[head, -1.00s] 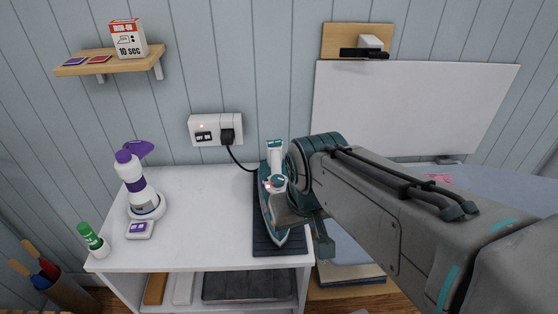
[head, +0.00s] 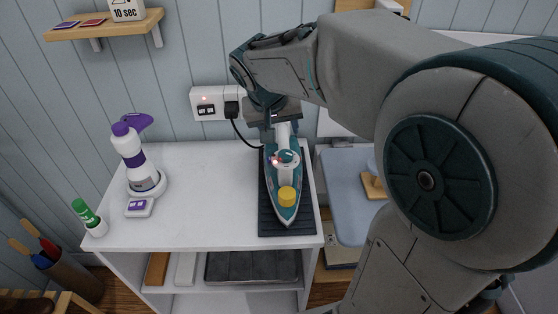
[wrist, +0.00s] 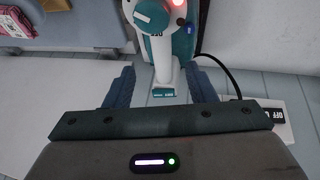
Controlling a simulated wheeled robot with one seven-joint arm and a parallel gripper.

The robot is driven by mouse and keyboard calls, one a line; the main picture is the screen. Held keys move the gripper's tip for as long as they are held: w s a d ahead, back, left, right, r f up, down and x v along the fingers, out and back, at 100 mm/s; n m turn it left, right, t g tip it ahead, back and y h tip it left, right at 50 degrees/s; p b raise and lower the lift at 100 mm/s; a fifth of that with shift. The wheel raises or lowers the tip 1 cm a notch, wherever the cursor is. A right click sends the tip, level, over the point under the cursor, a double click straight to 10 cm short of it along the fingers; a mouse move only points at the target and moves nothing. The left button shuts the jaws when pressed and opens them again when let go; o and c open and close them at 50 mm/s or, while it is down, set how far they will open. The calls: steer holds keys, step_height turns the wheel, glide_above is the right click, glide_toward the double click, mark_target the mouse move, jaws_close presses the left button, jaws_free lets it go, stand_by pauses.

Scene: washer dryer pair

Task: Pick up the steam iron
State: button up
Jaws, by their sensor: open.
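The steam iron (head: 284,170) is teal and white with a yellow round part near its tip. It lies on a dark ribbed mat (head: 268,225) on the white cabinet top, its tip towards the front. My gripper (head: 273,124) is at the back, by the rear end of the iron's handle. In the wrist view my gripper (wrist: 162,88) has its fingers apart, one on each side of the white handle end of the iron (wrist: 162,60). I cannot tell whether the fingers touch it. A red light glows on the iron.
A black plug (head: 231,110) and cord from the wall socket (head: 207,103) run close to my gripper. A purple-white spray bottle (head: 134,160) and a green-capped bottle (head: 89,217) stand left on the white cabinet (head: 205,225). An ironing board (head: 350,200) is to the right.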

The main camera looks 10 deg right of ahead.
mark_target(282, 140)
steer(key=x, duration=0.8)
steer(key=shift+w+a+p, duration=0.1)
steer(key=shift+w+p, duration=0.05)
steer(key=shift+p, duration=0.15)
steer(key=shift+r, duration=0.1)
jaws_close()
